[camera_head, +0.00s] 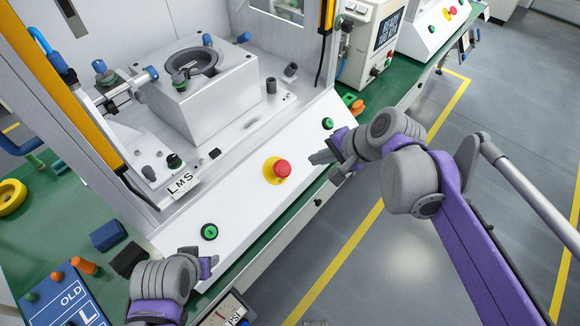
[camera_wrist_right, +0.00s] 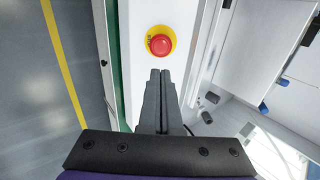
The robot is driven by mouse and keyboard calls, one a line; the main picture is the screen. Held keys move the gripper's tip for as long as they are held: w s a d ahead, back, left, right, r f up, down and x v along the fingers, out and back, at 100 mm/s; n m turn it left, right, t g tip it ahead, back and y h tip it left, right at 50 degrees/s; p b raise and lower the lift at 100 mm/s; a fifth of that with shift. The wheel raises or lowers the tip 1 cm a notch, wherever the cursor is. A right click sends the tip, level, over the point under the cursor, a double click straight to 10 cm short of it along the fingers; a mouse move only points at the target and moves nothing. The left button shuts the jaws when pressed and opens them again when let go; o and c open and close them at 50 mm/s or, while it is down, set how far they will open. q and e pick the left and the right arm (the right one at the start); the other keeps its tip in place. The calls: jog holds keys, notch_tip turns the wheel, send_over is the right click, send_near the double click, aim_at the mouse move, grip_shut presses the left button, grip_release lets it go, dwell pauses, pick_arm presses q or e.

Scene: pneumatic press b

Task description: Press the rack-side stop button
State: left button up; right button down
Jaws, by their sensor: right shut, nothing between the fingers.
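A red mushroom stop button (camera_head: 282,169) on a yellow disc sits mid-panel on the white sloped front (camera_head: 250,207) of the near press. It also shows in the right wrist view (camera_wrist_right: 161,45), just past my fingertips. My right gripper (camera_head: 318,158) is shut and empty, to the right of this button and apart from it in the head view. A second red stop button (camera_head: 451,11) is on a farther machine at the upper right. My left gripper (camera_head: 212,262) is low at the panel's left end, near a green button (camera_head: 209,232); its jaw opening is unclear.
Another green button (camera_head: 327,124) is on the panel's upper right end. A metal block fixture (camera_head: 205,92) stands behind the panel. A yellow tape roll (camera_head: 11,197) and a blue board (camera_head: 62,300) lie on the green bench at left. Open grey floor lies right.

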aim_at(284, 169)
pick_arm(q)
jog(key=shift+s+f+b, duration=0.15)
jog(key=shift+f+b, duration=0.5)
jog(key=shift+f, duration=0.05)
pick_arm(e)
jog(key=x, duration=1.4)
